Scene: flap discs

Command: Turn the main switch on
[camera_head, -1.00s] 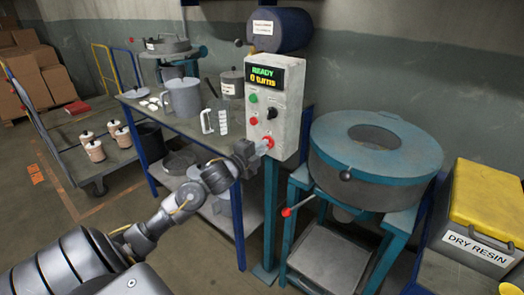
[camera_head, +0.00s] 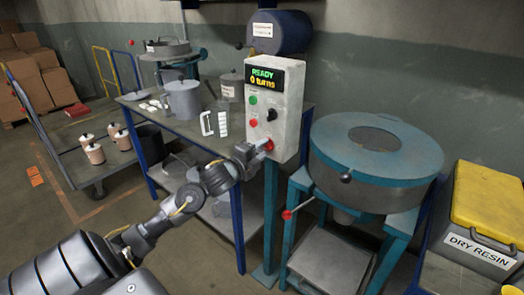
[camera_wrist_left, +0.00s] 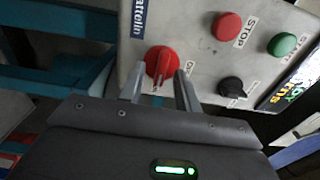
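The control box (camera_head: 287,138) stands on a teal post. Its red rotary main switch (camera_head: 268,145) is low on the front face, partly hidden by my left gripper (camera_head: 262,147). In the left wrist view the red knob (camera_wrist_left: 161,66) has a raised grip bar. The fingers of my left gripper (camera_wrist_left: 160,86) are apart, one to each side of the knob's lower part. I cannot tell whether they touch it. The box display (camera_head: 269,85) reads "READY" and "0 turns". My right gripper is out of view.
A red STOP button (camera_wrist_left: 228,27), a green START button (camera_wrist_left: 282,44) and a black knob (camera_wrist_left: 232,87) sit close to the switch. A teal drum machine (camera_head: 375,150) stands to the right, a bench with jugs (camera_head: 183,100) to the left.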

